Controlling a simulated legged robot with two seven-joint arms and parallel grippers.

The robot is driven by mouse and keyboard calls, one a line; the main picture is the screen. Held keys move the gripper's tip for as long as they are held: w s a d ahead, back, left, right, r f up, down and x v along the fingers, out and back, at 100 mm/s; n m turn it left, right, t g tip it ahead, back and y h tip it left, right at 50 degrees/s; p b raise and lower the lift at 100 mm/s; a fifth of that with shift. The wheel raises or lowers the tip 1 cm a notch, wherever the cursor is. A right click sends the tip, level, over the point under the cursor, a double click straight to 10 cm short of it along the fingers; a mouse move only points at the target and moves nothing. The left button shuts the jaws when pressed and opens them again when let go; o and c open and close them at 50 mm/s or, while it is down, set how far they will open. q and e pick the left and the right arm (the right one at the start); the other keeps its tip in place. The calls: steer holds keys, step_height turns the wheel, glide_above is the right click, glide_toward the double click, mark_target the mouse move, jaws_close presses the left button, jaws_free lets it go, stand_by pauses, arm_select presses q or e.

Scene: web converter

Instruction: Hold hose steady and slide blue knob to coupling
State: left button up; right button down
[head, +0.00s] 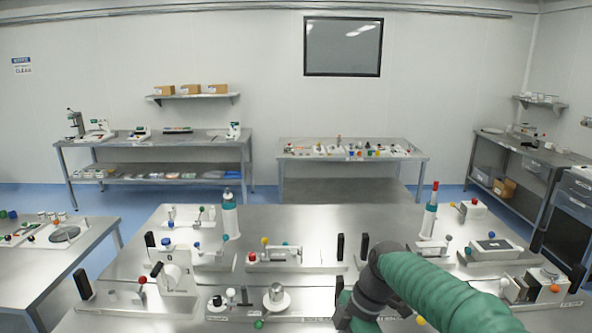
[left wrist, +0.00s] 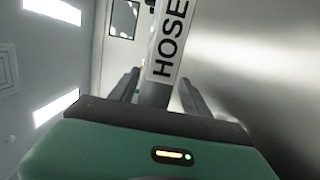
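In the left wrist view my left gripper (left wrist: 160,88) has its dark fingers apart. A grey bar with a white HOSE label (left wrist: 170,42) stands between them, with gaps visible on both sides. The bar's lower end is hidden by my gripper body. In the head view my left gripper does not show. My right arm comes in from the lower right, and my right gripper (head: 346,312) points down at the front of the steel table, its fingertips unclear. Small blue knobs show on the table at left (head: 166,242) and (head: 196,246). I cannot tell which is the task's knob, nor identify the coupling.
The steel table (head: 290,222) carries several white fixtures with coloured knobs. Black upright handles rise between fixtures. Its back middle is clear. Other benches line the walls.

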arm_select(q)
steer(key=shift+s+r, duration=0.2)
steer(key=shift+s+a, duration=0.1)
steer(key=shift+s, duration=0.25)
steer(key=s, duration=0.3)
steer(key=s+a, duration=0.1)
steer(key=s, duration=0.3)
steer(key=s+a, duration=0.1)
steer(key=s, duration=0.3)
steer(key=shift+f, duration=0.1)
steer(key=shift+w, duration=0.1)
